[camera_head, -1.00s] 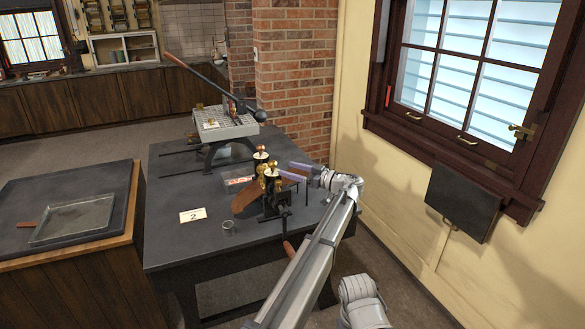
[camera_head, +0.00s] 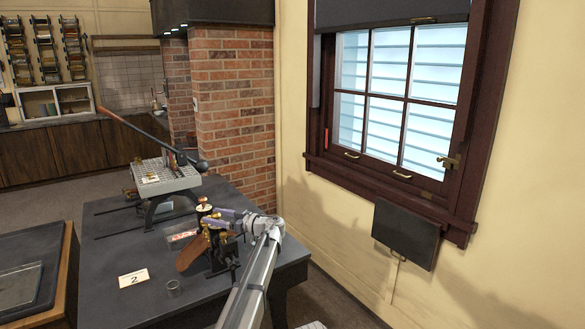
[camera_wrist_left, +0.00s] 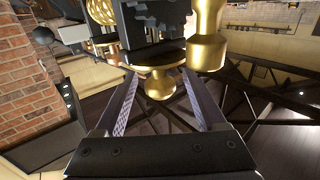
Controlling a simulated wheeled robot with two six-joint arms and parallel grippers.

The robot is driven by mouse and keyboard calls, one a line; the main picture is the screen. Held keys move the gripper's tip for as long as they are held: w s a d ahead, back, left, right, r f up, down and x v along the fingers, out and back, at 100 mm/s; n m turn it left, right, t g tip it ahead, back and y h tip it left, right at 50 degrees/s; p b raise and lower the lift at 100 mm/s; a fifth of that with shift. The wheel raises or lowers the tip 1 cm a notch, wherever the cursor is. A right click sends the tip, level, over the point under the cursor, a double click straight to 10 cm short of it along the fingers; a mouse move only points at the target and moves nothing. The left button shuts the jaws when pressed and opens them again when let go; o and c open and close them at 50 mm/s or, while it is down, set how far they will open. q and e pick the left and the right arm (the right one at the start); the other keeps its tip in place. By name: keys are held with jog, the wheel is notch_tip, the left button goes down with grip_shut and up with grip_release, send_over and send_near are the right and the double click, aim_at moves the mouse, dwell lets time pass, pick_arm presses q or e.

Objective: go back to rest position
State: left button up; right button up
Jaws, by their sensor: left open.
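A small press-like device with brass knobs and a brown curved plate (camera_head: 192,254) stands on the dark table. My left arm reaches in from the bottom of the head view, and its gripper (camera_head: 222,215) is at the upper right side of this device. In the left wrist view the left gripper (camera_wrist_left: 160,80) is open, its two fingers spread wide. A rounded brass knob (camera_wrist_left: 160,85) shows between the fingers, with gaps on both sides; a taller brass post (camera_wrist_left: 206,40) is just beyond the right finger. My right gripper is not visible.
A lever machine with a perforated grey top (camera_head: 165,177) stands behind on the table (camera_head: 110,250). A card marked 2 (camera_head: 133,278) and a small metal ring (camera_head: 174,288) lie in front. A brick pillar (camera_head: 235,110) and a window wall stand behind and to the right.

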pick_arm(q)
jog(key=v, duration=0.8)
jog(key=x, duration=0.8)
jog(key=shift+s+m+t, duration=0.25)
jog(key=shift+m+t, duration=0.05)
jog(key=shift+t, duration=0.2)
jog(key=m+t+h, duration=0.2)
jog(key=t, duration=0.1)
jog(key=m+t+h, duration=0.4)
jog(key=t, duration=0.1)
jog(key=shift+a+m+h, duration=0.1)
jog(key=shift+m+h, duration=0.2)
jog(key=m+t+h, duration=0.1)
jog(key=m+h, duration=0.1)
jog(key=h, duration=0.1)
jog(key=m+t+h, duration=0.1)
jog(key=m+h, duration=0.1)
jog(key=h, duration=0.2)
jog(key=shift+w+m+t, duration=0.2)
jog(key=shift+m+t, duration=0.2)
jog(key=s+d, duration=0.1)
jog(key=s, duration=0.6)
jog(key=shift+s+d, duration=0.15)
jog(key=shift+d, duration=0.25)
